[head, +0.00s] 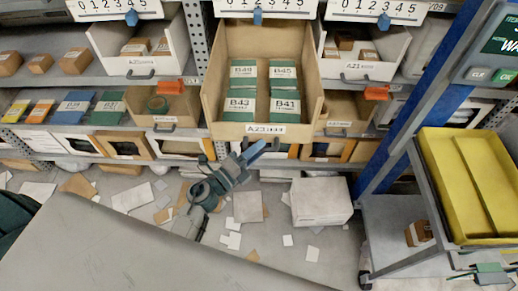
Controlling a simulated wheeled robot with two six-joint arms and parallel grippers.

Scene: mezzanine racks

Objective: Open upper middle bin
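The upper middle bin (212,92) is a tan open-topped bin in the middle of the upper shelf. It stands pulled out toward me, well past the bins beside it. Several green packs (241,106) with white labels such as B43 and B41 lie inside. A white label (265,129) is on its front lip. My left gripper (254,154) is just below the bin's front, with its blue-grey fingers pointing up and right. I cannot tell whether it touches the bin or how far its fingers are apart. My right gripper does not show.
White bins stand left (170,66) and right (360,70) of it. Smaller bins fill the lower shelf. A blue post (420,95) and a cart with a yellow tray (440,160) stand at right. A white box (320,202) and scattered paper lie on the floor.

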